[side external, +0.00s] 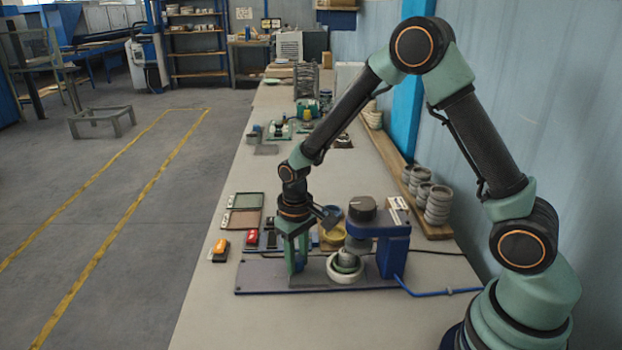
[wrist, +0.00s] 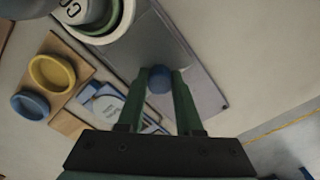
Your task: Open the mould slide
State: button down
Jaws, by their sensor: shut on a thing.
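My gripper (side external: 298,268) points down over the left part of the metal base plate (side external: 258,280) of the press. In the wrist view its two green fingers (wrist: 161,82) are closed on a round blue knob (wrist: 160,78), seemingly the slide's handle. The knob is hidden by the fingers in the side view. The white round mould (side external: 345,276) with a green ring inside sits to the right of my gripper, under the press head. It also shows at the top left of the wrist view (wrist: 124,24). How far the slide is out, I cannot tell.
The blue press column (side external: 393,256) stands right of the mould, with a dark round cap (side external: 362,208) above. A yellow bowl (side external: 333,235) is behind the mould. Red and orange items and flat trays (side external: 244,220) lie to the left. Stacked grey cups (side external: 438,205) stand by the wall.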

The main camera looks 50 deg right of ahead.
jog(key=w+a, duration=0.7)
jog(key=shift+w+a, duration=0.15)
jog(key=shift+w, duration=0.1)
jog(key=c, duration=0.6)
grip_release()
jog(key=shift+o, duration=0.2)
notch_tip(320, 180, up, 12)
